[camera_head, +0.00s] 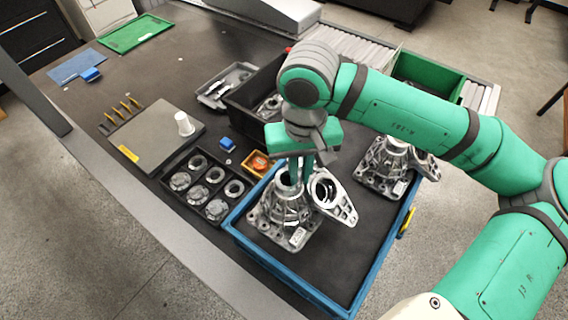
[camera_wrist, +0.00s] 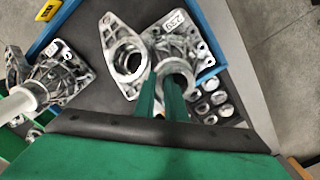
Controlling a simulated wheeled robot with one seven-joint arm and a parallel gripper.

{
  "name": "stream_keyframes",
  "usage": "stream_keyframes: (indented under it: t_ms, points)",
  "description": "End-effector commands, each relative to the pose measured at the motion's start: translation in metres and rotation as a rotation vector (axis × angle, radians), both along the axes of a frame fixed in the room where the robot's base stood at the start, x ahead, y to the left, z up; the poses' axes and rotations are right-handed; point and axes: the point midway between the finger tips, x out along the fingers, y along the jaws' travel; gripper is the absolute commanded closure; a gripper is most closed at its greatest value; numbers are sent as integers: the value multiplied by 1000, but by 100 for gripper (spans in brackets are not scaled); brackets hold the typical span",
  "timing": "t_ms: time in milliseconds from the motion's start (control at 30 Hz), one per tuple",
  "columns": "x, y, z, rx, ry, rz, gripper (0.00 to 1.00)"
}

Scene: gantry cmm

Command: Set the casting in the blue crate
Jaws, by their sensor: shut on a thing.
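A grey metal casting (camera_head: 282,218) with a ribbed bell shape, a flat base and a side flange is upright inside the blue crate (camera_head: 292,276), near its left wall. My gripper (camera_head: 303,172) points down and is shut on the casting's upper neck. In the wrist view, the gripper fingers (camera_wrist: 163,88) meet the ring of the casting (camera_wrist: 178,40), whose base carries a numbered tag. I cannot tell whether the base touches the crate floor. A second, similar casting (camera_head: 382,172) stands in the crate's far right part; it also shows at the wrist view's left (camera_wrist: 66,76).
A black tray of round parts (camera_head: 206,190), a small orange bin (camera_head: 257,163) and a dark crate (camera_head: 243,98) stand beside the blue crate. A green crate (camera_head: 425,75) is behind my arm. The crate's front floor is clear.

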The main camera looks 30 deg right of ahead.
Motion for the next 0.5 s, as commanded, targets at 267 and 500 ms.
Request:
stream_keyframes:
  t_ms: [267, 500]
  points:
    - [-5, -11, -14, -1, -4, 0, 100]
    - [-9, -19, -30, 1, -3, -1, 100]
